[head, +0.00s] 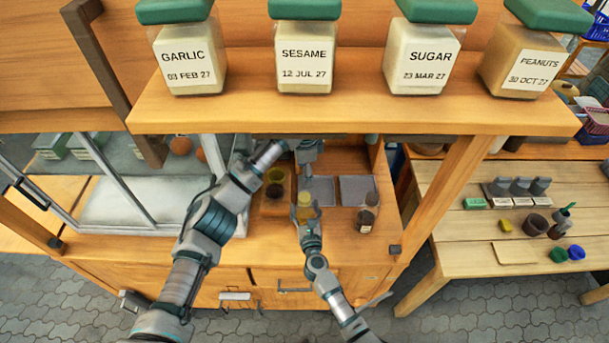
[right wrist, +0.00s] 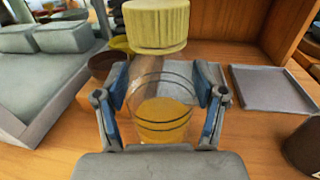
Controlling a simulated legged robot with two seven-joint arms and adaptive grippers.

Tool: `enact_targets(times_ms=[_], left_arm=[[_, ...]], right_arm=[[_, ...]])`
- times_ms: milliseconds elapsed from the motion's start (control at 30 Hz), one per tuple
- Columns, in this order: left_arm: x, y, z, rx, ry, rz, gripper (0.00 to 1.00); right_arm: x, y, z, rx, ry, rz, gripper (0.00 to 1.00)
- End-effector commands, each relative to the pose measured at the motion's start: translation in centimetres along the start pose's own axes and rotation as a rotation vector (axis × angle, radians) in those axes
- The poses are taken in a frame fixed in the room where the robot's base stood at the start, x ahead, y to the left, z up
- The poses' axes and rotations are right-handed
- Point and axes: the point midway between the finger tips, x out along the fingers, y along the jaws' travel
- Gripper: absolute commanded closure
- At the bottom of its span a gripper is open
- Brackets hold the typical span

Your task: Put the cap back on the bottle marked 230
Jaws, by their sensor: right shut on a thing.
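A clear bottle (right wrist: 165,112) with orange-yellow liquid stands upright between the fingers of my right gripper (right wrist: 163,108), which is shut on it. In the head view my right gripper (head: 305,212) is at the front of the wooden bench. A ribbed yellow cap (right wrist: 155,25) shows right above the bottle in the right wrist view; I cannot tell whether it is seated on the neck. No marking 230 is readable. My left gripper (head: 306,158) hangs farther back, above the bench; its fingers are too small to read.
Two grey trays (head: 357,190) lie on the bench behind the bottle. A dark bottle with a label (head: 367,214) stands to the right. Olive and brown cups (head: 275,175) sit at the left. A shelf (head: 340,108) with labelled jars crosses above.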

Motion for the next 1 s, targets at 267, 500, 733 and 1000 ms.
enact_targets(times_ms=[267, 500, 733, 1000], left_arm=[[0.0, 0.0, 0.0, 0.000, 0.000, 0.000, 0.25], [0.0, 0.0, 0.0, 0.000, 0.000, 0.000, 0.25], [0.0, 0.0, 0.0, 0.000, 0.000, 0.000, 0.25], [0.0, 0.0, 0.0, 0.000, 0.000, -0.001, 0.25]], right_arm=[[0.0, 0.0, 0.0, -0.001, 0.001, -0.001, 0.10], [0.0, 0.0, 0.0, 0.000, 0.000, 0.000, 0.01], [-0.7, 0.0, -0.1, 0.001, 0.002, 0.000, 0.01], [-5.7, 0.0, -0.2, 0.002, 0.003, -0.001, 0.01]])
